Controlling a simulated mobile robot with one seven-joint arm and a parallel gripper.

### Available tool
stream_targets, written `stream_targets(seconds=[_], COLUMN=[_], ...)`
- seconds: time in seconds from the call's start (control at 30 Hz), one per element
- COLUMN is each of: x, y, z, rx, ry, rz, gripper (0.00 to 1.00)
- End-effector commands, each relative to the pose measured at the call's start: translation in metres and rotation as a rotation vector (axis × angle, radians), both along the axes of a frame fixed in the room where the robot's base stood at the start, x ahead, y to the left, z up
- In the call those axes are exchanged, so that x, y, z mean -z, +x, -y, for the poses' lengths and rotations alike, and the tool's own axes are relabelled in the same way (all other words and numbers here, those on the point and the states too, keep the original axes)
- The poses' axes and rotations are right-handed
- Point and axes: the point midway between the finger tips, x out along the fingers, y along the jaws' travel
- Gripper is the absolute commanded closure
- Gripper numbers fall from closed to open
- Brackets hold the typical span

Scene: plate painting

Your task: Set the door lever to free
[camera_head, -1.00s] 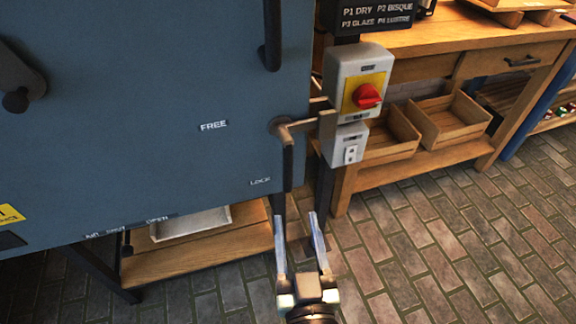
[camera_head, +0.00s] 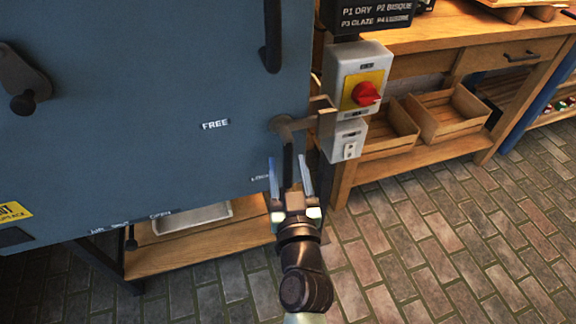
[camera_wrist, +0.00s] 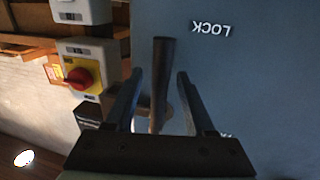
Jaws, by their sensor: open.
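The door lever (camera_head: 288,158) is a dark handle on the right edge of the blue door (camera_head: 120,90). It hangs straight down from its pivot, near the LOCK label (camera_head: 260,178). The FREE label (camera_head: 215,125) is to the left of the pivot. My gripper (camera_head: 289,172) is open, with one finger on each side of the lever's lower part. In the wrist view the lever (camera_wrist: 161,80) stands between the two fingers, with visible gaps. The LOCK label (camera_wrist: 212,28) appears upside down there. The LOCK label is partly hidden by a finger in the head view.
A grey switch box with a red knob (camera_head: 366,94) and a smaller grey box (camera_head: 347,142) stand close to the right of the lever. A wooden bench (camera_head: 440,165) with open trays is farther right. Brick floor (camera_head: 430,240) is clear in front.

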Motion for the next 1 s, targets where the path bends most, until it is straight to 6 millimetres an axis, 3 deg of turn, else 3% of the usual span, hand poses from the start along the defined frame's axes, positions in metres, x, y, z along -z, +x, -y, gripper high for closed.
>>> stream_targets(seconds=[0.17, 0.47, 1.0], x=[0.0001, 0.0001, 0.0001], y=[-0.0001, -0.0004, -0.0005], z=[-0.0001, -0.0001, 0.0001], rx=[0.000, 0.000, 0.000], ry=[0.000, 0.000, 0.000], rz=[0.000, 0.000, 0.000], gripper=[0.45, 0.99, 1.00])
